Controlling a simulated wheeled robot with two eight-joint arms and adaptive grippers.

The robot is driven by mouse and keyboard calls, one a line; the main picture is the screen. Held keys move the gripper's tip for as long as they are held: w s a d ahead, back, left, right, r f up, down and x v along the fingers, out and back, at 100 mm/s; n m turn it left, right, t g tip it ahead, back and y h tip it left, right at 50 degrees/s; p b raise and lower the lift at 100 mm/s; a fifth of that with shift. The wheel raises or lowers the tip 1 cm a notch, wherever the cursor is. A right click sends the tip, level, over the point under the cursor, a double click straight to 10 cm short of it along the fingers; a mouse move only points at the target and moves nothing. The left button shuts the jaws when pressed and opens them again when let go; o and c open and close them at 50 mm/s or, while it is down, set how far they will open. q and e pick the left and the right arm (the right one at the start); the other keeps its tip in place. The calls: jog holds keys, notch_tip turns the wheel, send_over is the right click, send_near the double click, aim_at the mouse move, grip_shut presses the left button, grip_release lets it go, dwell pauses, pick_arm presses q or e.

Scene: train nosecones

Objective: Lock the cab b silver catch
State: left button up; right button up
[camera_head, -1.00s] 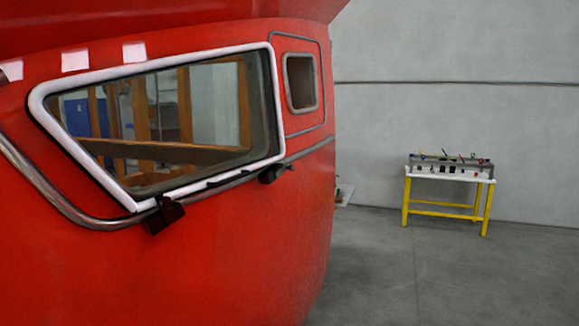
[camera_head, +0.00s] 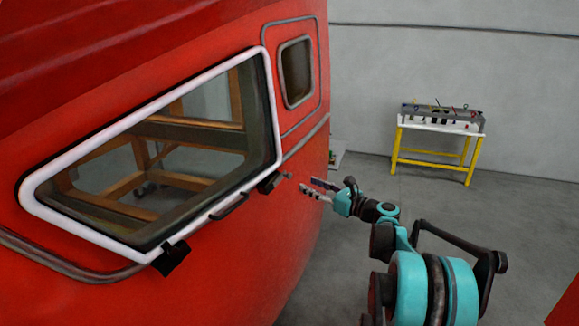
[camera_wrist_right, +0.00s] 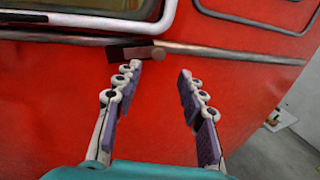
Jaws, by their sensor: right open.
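The red cab (camera_head: 225,270) fills the left of the head view, with a white-framed window (camera_head: 205,75). At the window's lower right corner sits a small dark catch (camera_head: 268,184) with a greyish knob beside it. In the right wrist view this catch (camera_wrist_right: 128,53) is a dark block with a round grey end, lying along a grey trim strip. I cannot tell whether it is locked. My right gripper (camera_head: 309,187) is open and empty, just right of the catch. In the right wrist view its fingertips (camera_wrist_right: 160,70) point at the catch, apparently apart from it. My left gripper is out of view.
Another dark catch (camera_head: 171,258) is at the window's lower left, with a dark handle (camera_head: 229,207) between. A yellow-legged table (camera_head: 435,165) with tools stands by the grey wall.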

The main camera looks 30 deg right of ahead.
aim_at(291, 177)
jog(key=p+x, duration=0.1)
jog(key=x, duration=0.6)
jog(key=shift+w+a, duration=0.2)
jog(key=shift+a, duration=0.05)
grip_shut()
